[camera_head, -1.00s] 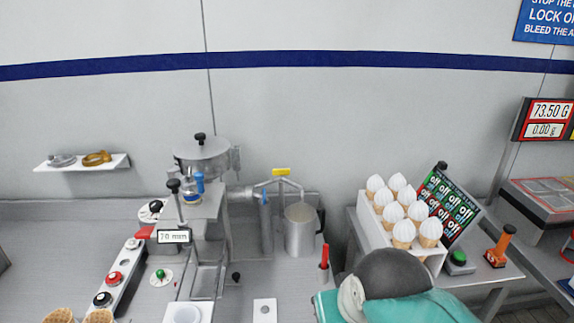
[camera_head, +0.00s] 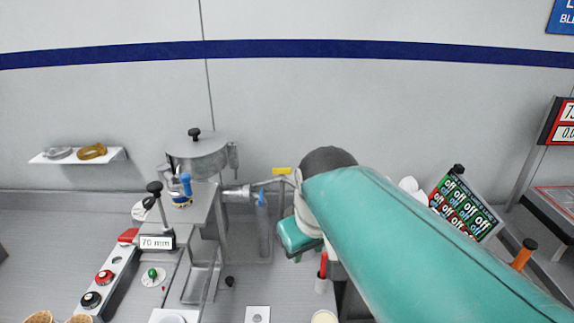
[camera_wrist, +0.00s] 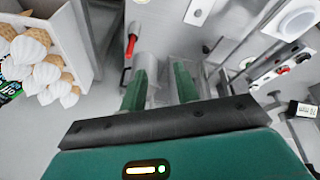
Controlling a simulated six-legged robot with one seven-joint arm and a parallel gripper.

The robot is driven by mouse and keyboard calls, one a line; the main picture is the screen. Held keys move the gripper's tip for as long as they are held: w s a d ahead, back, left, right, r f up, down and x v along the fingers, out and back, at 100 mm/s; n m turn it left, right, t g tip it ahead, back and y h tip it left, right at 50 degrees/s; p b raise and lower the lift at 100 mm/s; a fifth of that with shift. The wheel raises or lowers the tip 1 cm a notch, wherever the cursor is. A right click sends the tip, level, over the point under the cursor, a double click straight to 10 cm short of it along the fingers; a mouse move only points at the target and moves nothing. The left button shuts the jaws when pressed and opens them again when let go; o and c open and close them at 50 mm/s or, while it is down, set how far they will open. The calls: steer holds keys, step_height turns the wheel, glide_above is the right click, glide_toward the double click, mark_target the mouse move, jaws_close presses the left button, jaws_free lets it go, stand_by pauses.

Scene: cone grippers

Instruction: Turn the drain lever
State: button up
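No part is legibly marked as the drain lever. One blue handle (camera_head: 262,199) hangs on the metal pipe right of the hopper machine, near a yellow tag (camera_head: 281,171). Another blue handle (camera_head: 186,184) stands upright on the machine beneath the hopper. I cannot make out either one in the wrist view. My gripper (camera_wrist: 161,88) is open in the wrist view, its two green fingers apart with nothing gripped between them. Grey metal parts lie beyond the fingertips.
The lidded hopper (camera_head: 198,152) stands on the steel bench left of my arm. A red-handled tool (camera_head: 322,268) stands below my arm. In the wrist view, a white holder of ice-cream cones (camera_wrist: 75,25) is at left. A button panel (camera_head: 103,280) lies at front left.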

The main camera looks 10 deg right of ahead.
steer(key=w+a+n+g+y, duration=0.1)
steer(key=w+a+n, duration=0.15)
steer(key=w, duration=0.45)
steer(key=w+a+n+g+y, duration=0.1)
steer(key=w+n, duration=0.2)
steer(key=w, duration=0.4)
steer(key=n+y, duration=0.7)
steer(key=y, duration=0.4)
glide_toward(285, 168)
steer(key=shift+t, duration=0.3)
steer(key=x, duration=0.9)
steer(key=shift+a+f, duration=0.1)
steer(key=shift+a, duration=0.05)
steer(key=shift+c, duration=0.4)
jaws_close()
